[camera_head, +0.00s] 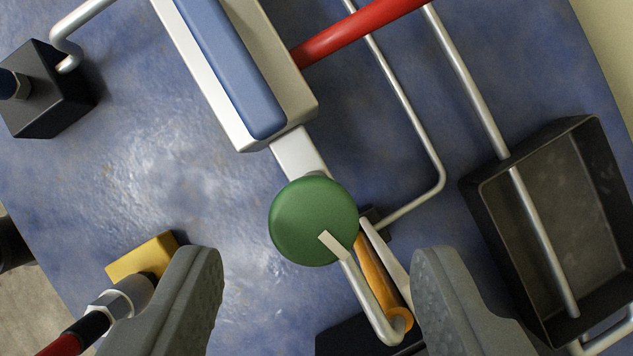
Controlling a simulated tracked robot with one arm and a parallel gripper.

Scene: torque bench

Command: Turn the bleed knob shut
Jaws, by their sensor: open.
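The green round knob (306,219), which I take to be the bleed knob, sits at the end of a grey housing with a blue top. My gripper (318,285) is open and empty. Its two grey fingers stand at the lower left and lower right, with the knob between and a little above the fingertips in the picture. Neither finger appears to touch the knob.
A silver bent pipe (365,300) and an orange part (383,280) lie just below the knob. A black tray (487,225) is at right. A red bar (350,36) crosses the top. A yellow block (142,256) with a hose fitting is lower left, a black block (50,105) upper left.

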